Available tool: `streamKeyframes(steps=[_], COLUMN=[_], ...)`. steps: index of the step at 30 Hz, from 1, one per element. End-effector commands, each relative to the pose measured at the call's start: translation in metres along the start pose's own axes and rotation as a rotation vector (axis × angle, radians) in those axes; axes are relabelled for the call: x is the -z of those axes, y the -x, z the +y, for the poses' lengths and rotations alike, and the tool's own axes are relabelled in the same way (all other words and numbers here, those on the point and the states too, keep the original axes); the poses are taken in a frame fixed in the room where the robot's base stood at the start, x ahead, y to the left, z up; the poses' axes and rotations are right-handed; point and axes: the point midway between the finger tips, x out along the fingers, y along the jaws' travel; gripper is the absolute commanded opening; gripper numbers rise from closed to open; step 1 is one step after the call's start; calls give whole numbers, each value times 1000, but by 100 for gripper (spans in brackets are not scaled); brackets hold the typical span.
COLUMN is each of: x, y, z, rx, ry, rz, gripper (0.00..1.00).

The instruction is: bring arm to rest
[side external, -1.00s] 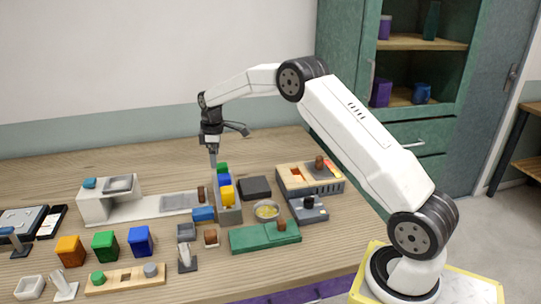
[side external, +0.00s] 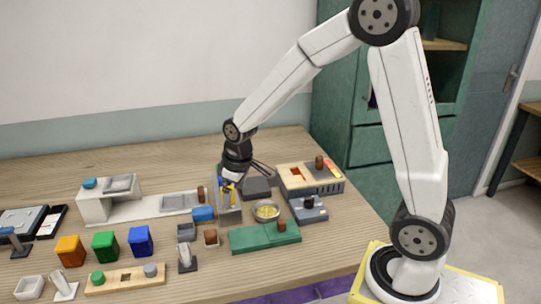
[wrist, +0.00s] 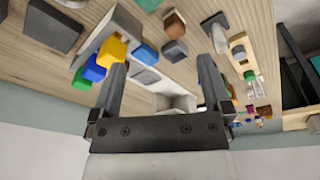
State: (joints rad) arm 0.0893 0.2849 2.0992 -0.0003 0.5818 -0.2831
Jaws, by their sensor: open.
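My gripper (side external: 228,187) points down over the grey holder (side external: 230,216) near the middle of the table. In the wrist view my gripper (wrist: 162,72) has its two fingers wide apart, with nothing held between them. The holder (wrist: 124,22) shows there with yellow (wrist: 112,49), blue (wrist: 94,71) and green (wrist: 80,82) blocks in a row beside the left finger. In the side view my gripper partly hides these blocks. I cannot tell whether a finger touches them.
A grey stepped stand (side external: 95,205) is at the left. Orange (side external: 70,250), green and blue bins stand in front. The back of the table is clear.

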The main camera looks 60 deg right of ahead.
Motion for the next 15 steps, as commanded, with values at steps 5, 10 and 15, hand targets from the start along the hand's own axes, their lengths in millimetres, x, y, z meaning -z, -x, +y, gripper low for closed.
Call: streamKeyframes(steps=[5, 10, 15], x=[-42, -80, -104], y=[4, 4, 4], z=[-26, -45, -56], rx=[2, 5, 9], ry=[-72, -138, -181], rz=[22, 41, 55], gripper=[99, 99, 99])
